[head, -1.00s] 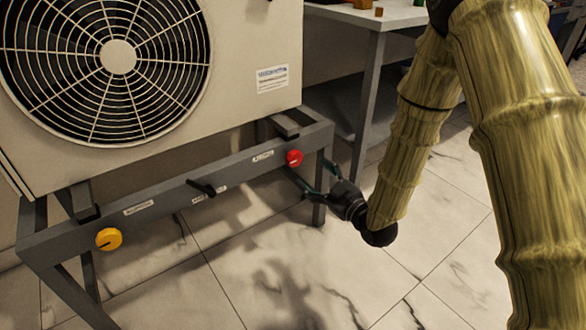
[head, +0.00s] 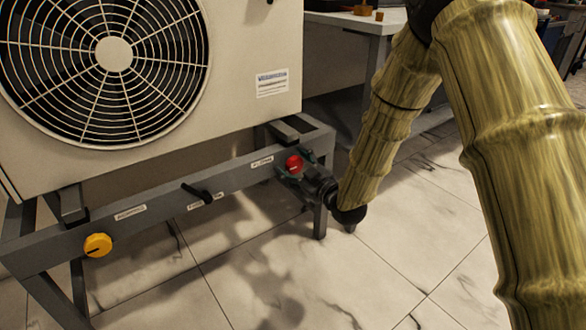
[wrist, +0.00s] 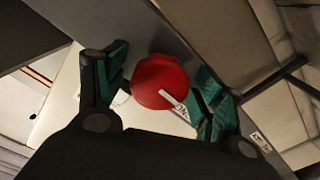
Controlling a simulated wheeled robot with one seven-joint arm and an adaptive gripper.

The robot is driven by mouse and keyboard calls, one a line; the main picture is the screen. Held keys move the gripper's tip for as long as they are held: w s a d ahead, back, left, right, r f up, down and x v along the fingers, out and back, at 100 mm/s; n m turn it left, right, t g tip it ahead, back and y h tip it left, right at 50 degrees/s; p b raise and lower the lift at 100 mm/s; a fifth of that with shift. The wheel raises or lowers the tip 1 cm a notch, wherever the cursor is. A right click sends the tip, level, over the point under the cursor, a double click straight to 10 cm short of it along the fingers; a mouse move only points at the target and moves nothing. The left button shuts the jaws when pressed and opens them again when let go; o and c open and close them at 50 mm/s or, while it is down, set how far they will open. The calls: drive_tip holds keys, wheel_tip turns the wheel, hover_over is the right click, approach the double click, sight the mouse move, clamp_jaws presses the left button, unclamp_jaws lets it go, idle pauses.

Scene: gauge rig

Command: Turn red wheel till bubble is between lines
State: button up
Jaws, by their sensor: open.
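The red wheel (head: 293,164) is on the right end of the grey frame's front rail. In the wrist view the red wheel (wrist: 160,81) has a pale pointer mark toward its lower right. My gripper (head: 295,168) is open at the wheel. In the wrist view the green-padded fingers of my gripper (wrist: 162,78) stand on either side of the wheel, with small gaps showing; firm contact cannot be seen. No bubble or level vial can be made out in either view.
A yellow knob (head: 97,245) and a black lever (head: 196,192) are on the same rail, with small labels. A large fan unit (head: 235,60) stands on the frame. A table (head: 385,22) is behind. The tiled floor in front is clear.

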drive_tip(key=c, duration=1)
drive_tip(key=shift+a, duration=0.1)
drive_tip(key=shift+r+p, duration=0.1)
drive_tip(key=shift+p, duration=0.45)
